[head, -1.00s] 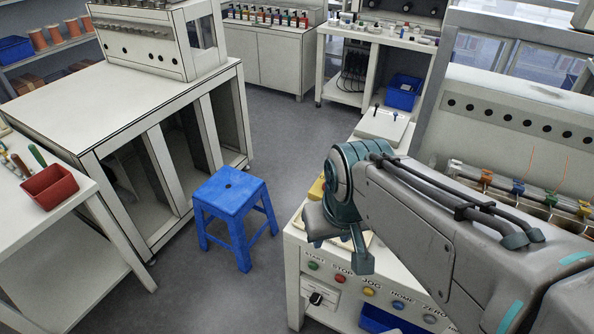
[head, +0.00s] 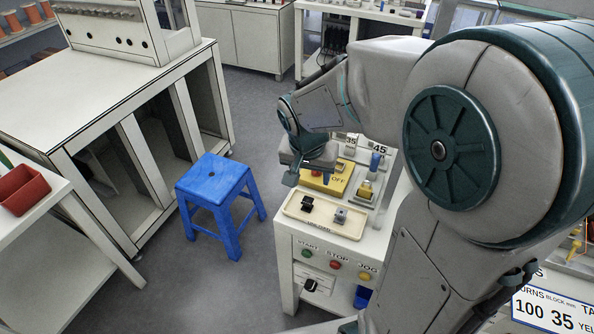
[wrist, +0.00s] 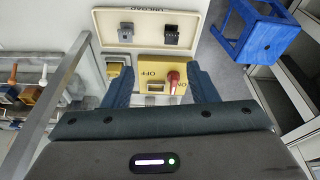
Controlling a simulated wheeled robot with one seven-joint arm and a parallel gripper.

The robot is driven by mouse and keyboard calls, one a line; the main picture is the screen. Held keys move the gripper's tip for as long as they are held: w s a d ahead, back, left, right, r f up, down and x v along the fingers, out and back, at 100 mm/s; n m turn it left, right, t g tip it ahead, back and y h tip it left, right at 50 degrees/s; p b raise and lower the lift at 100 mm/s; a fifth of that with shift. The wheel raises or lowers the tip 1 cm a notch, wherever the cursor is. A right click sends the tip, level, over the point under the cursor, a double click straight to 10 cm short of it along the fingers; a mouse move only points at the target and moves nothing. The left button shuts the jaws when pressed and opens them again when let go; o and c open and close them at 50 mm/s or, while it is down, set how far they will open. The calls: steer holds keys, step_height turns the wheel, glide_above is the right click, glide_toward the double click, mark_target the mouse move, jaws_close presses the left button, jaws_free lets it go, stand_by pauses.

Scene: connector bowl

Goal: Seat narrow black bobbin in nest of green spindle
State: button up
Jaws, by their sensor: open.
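A small black piece (head: 307,203), which looks like the black bobbin, lies in a cream tray (head: 322,228) beside a grey piece (head: 340,215). In the wrist view the black piece (wrist: 172,34) is at the upper right of the tray. I cannot tell its width. My gripper (wrist: 162,78) is open and empty, its fingers apart above a yellow box marked OFF with a red knob (wrist: 150,66), short of the tray. In the head view my gripper (head: 305,165) hangs behind the tray. I cannot make out the green spindle; my arm hides much of the right side.
A blue-topped post (head: 375,160) and a brass-coloured piece (head: 365,189) stand right of the yellow box. A blue stool (head: 217,178) stands on the floor to the left. A grey rail (wrist: 50,100) and coloured spindles (wrist: 40,78) show at the wrist view's left.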

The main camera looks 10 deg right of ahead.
steer(key=m, duration=0.2)
glide_toward(307, 200)
steer(key=x, duration=0.7)
steer(key=shift+s+f+p, duration=0.1)
steer(key=shift+p, duration=0.25)
steer(key=shift+d+f, duration=0.15)
steer(key=shift+f, duration=0.5)
steer(key=c, duration=1)
